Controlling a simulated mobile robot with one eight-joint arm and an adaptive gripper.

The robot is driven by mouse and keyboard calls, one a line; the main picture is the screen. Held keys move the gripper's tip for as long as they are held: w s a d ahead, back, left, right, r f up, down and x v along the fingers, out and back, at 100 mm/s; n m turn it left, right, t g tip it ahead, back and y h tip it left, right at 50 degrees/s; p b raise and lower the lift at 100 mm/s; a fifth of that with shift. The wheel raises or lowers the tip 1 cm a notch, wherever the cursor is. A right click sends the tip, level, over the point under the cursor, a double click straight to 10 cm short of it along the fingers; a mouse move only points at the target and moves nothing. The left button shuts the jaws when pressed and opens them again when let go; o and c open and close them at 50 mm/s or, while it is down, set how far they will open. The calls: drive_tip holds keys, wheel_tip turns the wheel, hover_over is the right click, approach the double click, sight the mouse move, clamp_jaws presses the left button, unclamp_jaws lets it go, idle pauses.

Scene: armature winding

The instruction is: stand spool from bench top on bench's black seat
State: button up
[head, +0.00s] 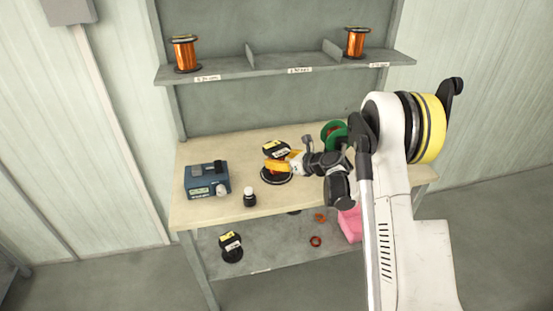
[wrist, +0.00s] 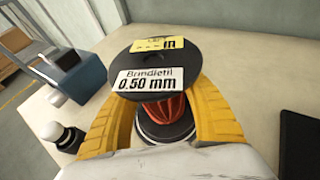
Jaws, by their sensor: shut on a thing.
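The spool (head: 276,148) has a black top flange with yellow and white labels. In the wrist view the spool (wrist: 155,75) shows "0.50 mm" on its label and red-orange wire below the flange. My gripper (head: 277,164) has its yellow fingers closed around the spool's middle; they also show on both sides of it in the wrist view (wrist: 160,110). The spool looks close to upright. The black seat (head: 277,179), a dark disc with a pale edge, lies on the bench directly below the spool. I cannot tell whether the spool touches it.
A blue device (head: 207,181) and a small black-and-white bottle (head: 249,197) stand left on the bench (head: 215,212). A green spool (head: 334,134) is at right, partly behind my arm. Copper spools (head: 185,54) stand on the upper shelf. Below are another black spool (head: 231,246) and a pink box (head: 350,226).

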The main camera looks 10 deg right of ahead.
drive_tip(key=shift+f+b, duration=0.3)
drive_tip(key=shift+f, duration=0.05)
drive_tip(key=o, duration=1.5)
drive_tip(key=shift+s, duration=0.15)
